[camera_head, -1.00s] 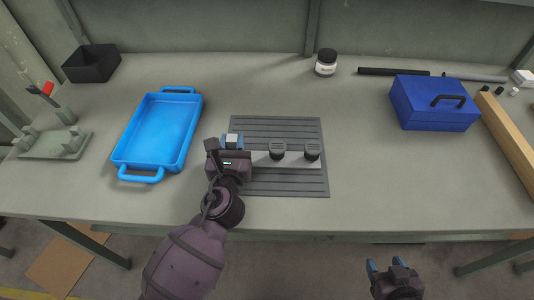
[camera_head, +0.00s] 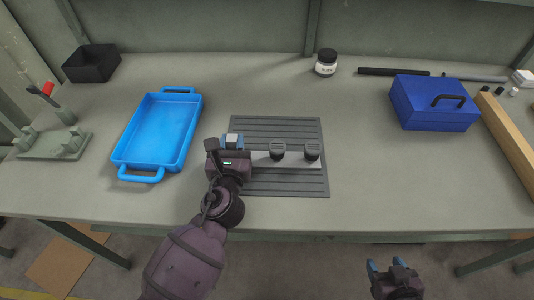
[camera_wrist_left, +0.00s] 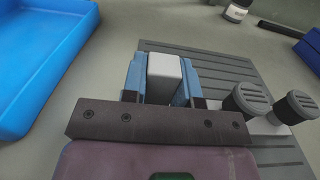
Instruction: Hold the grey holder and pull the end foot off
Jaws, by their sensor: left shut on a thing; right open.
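The grey holder (camera_head: 296,164) is a light grey bar lying on a dark ribbed mat (camera_head: 270,128). Two dark ribbed feet stand upright on it: the middle foot (camera_head: 278,150) and the end foot (camera_head: 312,149) at its right end. My left gripper (camera_head: 232,140) is shut on the holder's left end; in the left wrist view its pale block (camera_wrist_left: 163,66) sits between the blue fingers. The gripper hides part of the bar there. Both feet also show at the right of the left wrist view. My right gripper (camera_head: 385,264) is open and empty, in front of the table edge.
A blue tray (camera_head: 121,158) stands empty to the left. A blue toolbox (camera_head: 432,105) stands at the right, with a wooden beam (camera_head: 507,140) beside it. A white-labelled jar (camera_head: 325,66) is behind the mat.

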